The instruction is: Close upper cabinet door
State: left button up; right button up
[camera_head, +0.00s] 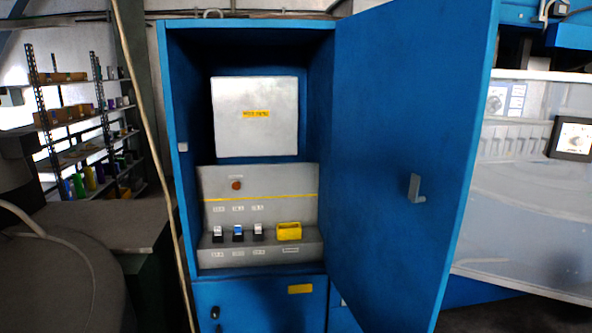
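The blue upper cabinet door (395,130) stands wide open, hinged on the right side of the cabinet opening and swung out toward me. A small grey handle or latch (415,188) sits on its visible inner face. The blue cabinet (170,110) is open in front, with a pale panel box (255,135) on its back wall and a grey stepped holder (215,186) below. Neither of my grippers is in view.
A lower blue cabinet section (262,308) with a yellow label and dark knobs is below the opening. A grey surface (110,222) and shelves with boxes (75,125) stand at left. A machine with a clear cover (535,200) is close behind the door at right.

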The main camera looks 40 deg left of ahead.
aim_at(412, 78)
jog(key=i+l+u, duration=0.1)
jog(key=i+u, duration=0.35)
jog(key=i+l+u, duration=0.2)
jog(key=i+u, duration=0.15)
jog(key=u, duration=0.15)
jog(key=i+l+u, duration=0.3)
jog(key=u, duration=0.15)
jog(key=i+l+u, duration=0.25)
jog(key=l+u, duration=0.2)
jog(key=i+l+u, duration=0.15)
jog(key=l+u, duration=0.35)
jog(key=l, duration=0.15)
jog(key=k+l+u, duration=0.1)
jog(key=l+u, duration=0.35)
jog(key=j, duration=0.1)
